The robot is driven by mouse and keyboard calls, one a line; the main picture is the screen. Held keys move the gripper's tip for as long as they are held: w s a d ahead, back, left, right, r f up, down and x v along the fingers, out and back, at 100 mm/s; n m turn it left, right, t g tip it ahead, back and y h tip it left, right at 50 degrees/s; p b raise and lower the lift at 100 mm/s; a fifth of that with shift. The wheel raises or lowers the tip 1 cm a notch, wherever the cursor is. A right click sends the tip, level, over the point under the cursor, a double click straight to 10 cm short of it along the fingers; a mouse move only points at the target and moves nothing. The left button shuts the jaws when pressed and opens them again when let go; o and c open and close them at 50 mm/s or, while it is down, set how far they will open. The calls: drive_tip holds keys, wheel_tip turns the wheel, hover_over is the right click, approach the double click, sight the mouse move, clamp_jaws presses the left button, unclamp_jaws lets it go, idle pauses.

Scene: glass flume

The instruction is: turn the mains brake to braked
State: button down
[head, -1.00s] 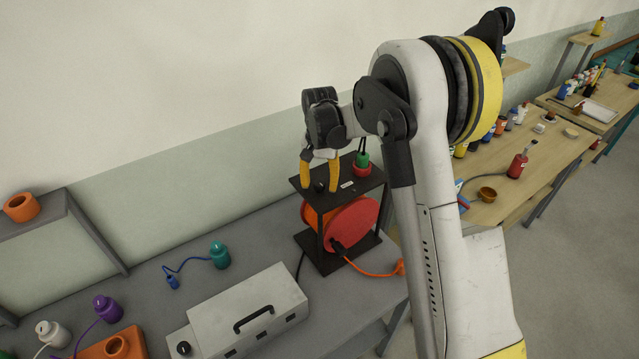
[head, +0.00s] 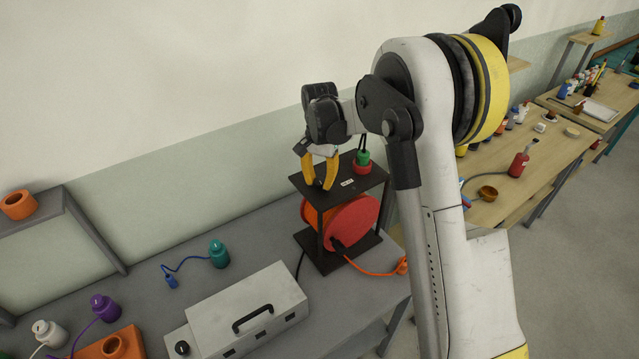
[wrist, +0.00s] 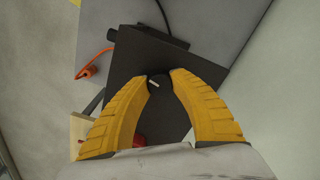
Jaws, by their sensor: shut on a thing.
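The brake knob (wrist: 157,82), small and black with a white pointer mark, sits on the top plate (wrist: 185,110) of a black stand. In the wrist view it lies between the yellow fingertips of my gripper (wrist: 160,80), which is shut on it. In the head view my gripper (head: 320,184) points down at the left part of the stand's top plate (head: 362,184), and its fingers hide the knob. The label's wording by the knob is too small to read. A red-orange cable reel (head: 350,222) hangs in the stand below the plate.
A red and green plug (head: 363,162) stands on the plate's far side, close to my gripper. A grey case (head: 245,305) with a handle lies to the left on the bench. An orange cable (head: 370,270) runs from the reel.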

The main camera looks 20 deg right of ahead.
drive_tip(key=m+b, duration=0.1)
drive_tip(key=m, duration=0.3)
drive_tip(key=shift+f+m+b, duration=0.1)
drive_tip(key=shift+m+b, duration=0.2)
drive_tip(key=shift+b, duration=0.1)
drive_tip(key=m+b, duration=0.1)
drive_tip(key=m, duration=0.2)
drive_tip(key=shift+m, duration=0.3)
drive_tip(key=m+b, duration=0.1)
drive_tip(key=m, duration=0.2)
drive_tip(key=shift+m, duration=0.3)
drive_tip(key=shift+m+b, duration=0.3)
drive_tip(key=shift+m, duration=1.4)
drive_tip(key=c, duration=1.1)
unclamp_jaws()
